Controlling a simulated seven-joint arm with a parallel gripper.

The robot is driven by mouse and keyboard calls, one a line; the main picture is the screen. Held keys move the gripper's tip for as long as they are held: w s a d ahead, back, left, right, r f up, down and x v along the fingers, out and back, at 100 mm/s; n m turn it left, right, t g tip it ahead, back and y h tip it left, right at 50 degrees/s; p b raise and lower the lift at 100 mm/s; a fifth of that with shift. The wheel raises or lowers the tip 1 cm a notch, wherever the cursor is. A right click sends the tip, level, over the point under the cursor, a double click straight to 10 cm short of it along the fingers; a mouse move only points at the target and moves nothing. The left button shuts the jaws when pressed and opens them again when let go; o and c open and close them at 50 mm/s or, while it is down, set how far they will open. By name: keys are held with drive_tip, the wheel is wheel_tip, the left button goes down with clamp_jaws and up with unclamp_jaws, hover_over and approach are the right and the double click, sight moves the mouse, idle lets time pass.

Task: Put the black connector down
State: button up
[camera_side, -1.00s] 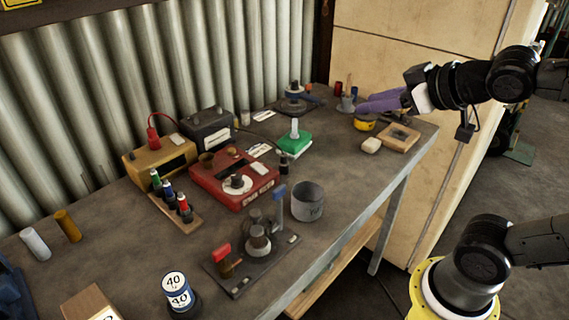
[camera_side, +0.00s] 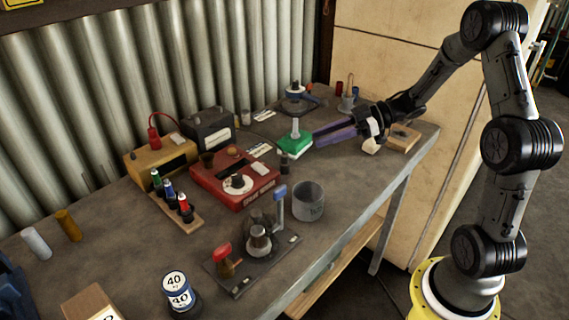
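A small dark upright piece (camera_side: 284,163), which may be the black connector, stands on the bench by the right corner of the red box. A thin dark cable runs near it from the black box (camera_side: 209,131). My gripper (camera_side: 316,138) has long purple fingers and reaches left, low over the bench. Its tips are beside the green block (camera_side: 295,141), right of and above the dark piece. I see nothing clearly held between the fingers. They overlap in this view, so I cannot tell whether they are open or shut.
The red box (camera_side: 232,179) and yellow box (camera_side: 160,160) stand left of my gripper. A grey cup (camera_side: 308,203) stands in front. A clamp fixture (camera_side: 257,241) is nearer. Bare bench (camera_side: 350,185) lies right of the cup.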

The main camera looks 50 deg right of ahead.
sight(284, 154)
drive_tip(key=shift+m+t+h, duration=0.3)
drive_tip(key=shift+m+h, duration=0.1)
drive_tip(key=shift+m, duration=0.4)
drive_tip(key=d+f, duration=0.2)
drive_tip(key=d, duration=0.1)
drive_tip(key=shift+s+f, duration=0.35)
drive_tip(key=shift+s, duration=0.05)
drive_tip(key=x, duration=1.3)
drive_tip(key=shift+w+a+r, duration=0.1)
drive_tip(key=shift+w+a, duration=0.1)
clamp_jaws()
